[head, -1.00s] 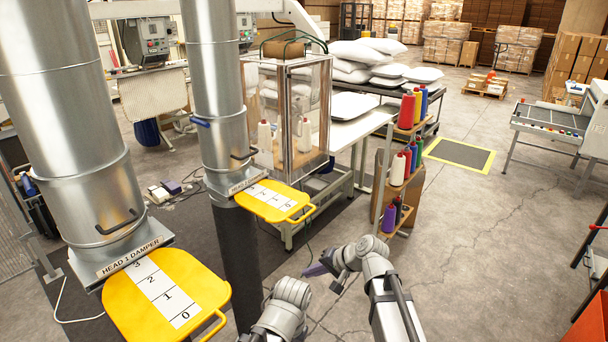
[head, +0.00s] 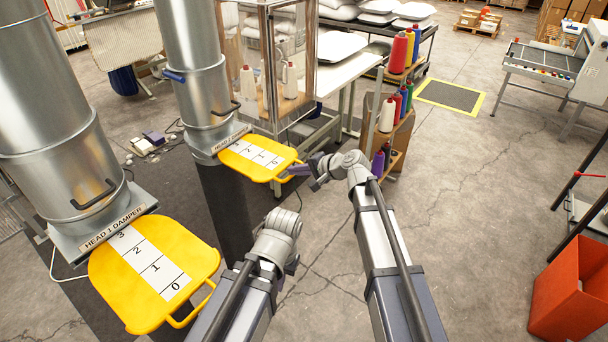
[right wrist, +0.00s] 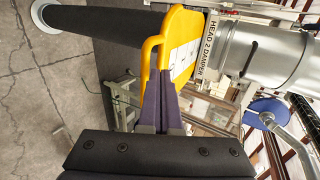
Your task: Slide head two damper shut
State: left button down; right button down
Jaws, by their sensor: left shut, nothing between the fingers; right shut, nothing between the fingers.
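The head two damper (head: 240,165) is a yellow plate with a numbered white strip, sticking out from under the second metal duct (head: 190,75). Its strip shows several marks down to 0 near the handle (head: 287,170). It also shows in the right wrist view (right wrist: 188,28), beside the label HEAD 2 DAMPER (right wrist: 207,50). My right gripper (head: 300,169) is shut and empty, with its purple fingers at the handle. In the right wrist view the fingertips (right wrist: 167,78) overlap the handle loop; I cannot tell whether they touch it. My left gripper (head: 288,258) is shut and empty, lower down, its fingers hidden.
The yellow head one damper (head: 110,270) sticks out at the lower left, near my left arm. A thread rack (head: 400,140) with coloured spools stands beyond my right gripper. A red bin (head: 565,300) stands at the lower right. The floor between is clear.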

aim_at(239, 151)
jog(key=b+x, duration=0.1)
jog(key=x, duration=0.2)
jog(key=shift+w+a+f, duration=0.1)
jog(key=shift+a+f, duration=0.05)
jog(key=shift+a, duration=0.1)
jog(key=w+a, duration=0.3)
jog(key=a, duration=0.2)
jog(key=w+a, duration=0.4)
jog(key=a, duration=0.1)
jog(key=w+a, duration=0.4)
jog(key=a, duration=0.1)
jog(key=shift+a, duration=0.1)
